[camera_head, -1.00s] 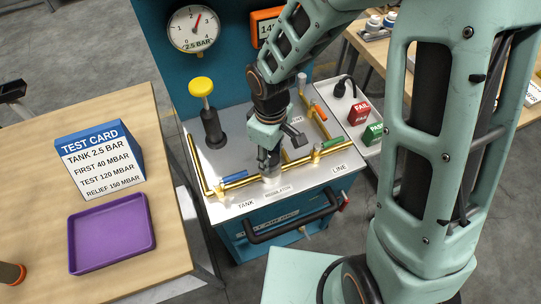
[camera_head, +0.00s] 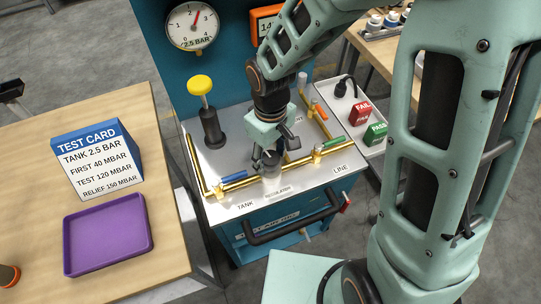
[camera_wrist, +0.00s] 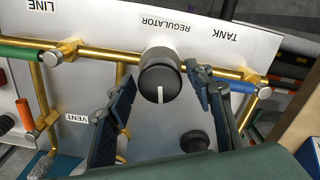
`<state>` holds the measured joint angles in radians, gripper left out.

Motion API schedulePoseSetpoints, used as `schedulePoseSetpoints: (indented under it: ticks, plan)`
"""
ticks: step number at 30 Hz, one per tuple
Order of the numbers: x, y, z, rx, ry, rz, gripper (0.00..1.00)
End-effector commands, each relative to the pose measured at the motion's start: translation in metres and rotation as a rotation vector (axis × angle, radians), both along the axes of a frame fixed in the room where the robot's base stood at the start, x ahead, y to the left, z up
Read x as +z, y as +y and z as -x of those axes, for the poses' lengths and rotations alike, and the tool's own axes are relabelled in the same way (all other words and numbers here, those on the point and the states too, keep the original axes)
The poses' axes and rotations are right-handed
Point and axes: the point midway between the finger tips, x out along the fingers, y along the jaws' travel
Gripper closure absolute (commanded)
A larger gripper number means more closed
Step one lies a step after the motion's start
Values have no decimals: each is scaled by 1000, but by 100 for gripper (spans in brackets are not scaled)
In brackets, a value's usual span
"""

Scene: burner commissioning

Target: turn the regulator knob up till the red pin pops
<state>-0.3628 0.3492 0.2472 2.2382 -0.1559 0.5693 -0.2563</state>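The black regulator knob (camera_wrist: 160,78) sits on the brass pipe beside the REGULATOR label, its white mark pointing down in the wrist view. In the head view the knob (camera_head: 271,162) is partly covered by my gripper. My gripper (camera_head: 269,158) is above the knob, pointing down. In the wrist view my gripper's fingers (camera_wrist: 155,100) are spread, one on each side of the knob, with gaps visible. I cannot make out the red pin. An orange-framed display (camera_head: 262,24) is partly hidden by my arm; only the start of its number, 14, shows.
A round gauge (camera_head: 192,27) is marked 2.5 BAR. A blue valve handle (camera_head: 234,176) and a green one (camera_head: 334,145) flank the knob. A yellow-topped pump (camera_head: 201,86) stands behind left. FAIL (camera_head: 360,110) and PASS (camera_head: 375,132) blocks lie right.

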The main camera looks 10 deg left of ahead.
Motion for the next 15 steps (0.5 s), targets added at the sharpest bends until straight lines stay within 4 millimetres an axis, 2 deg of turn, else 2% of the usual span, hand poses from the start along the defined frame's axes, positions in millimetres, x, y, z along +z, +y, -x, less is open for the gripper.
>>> schedulePoseSetpoints:
  ticks: [10,15]
  plan:
    - [2,0,0,0,-1,0,47]
    - [21,0,-1,-2,-4,-2,47]
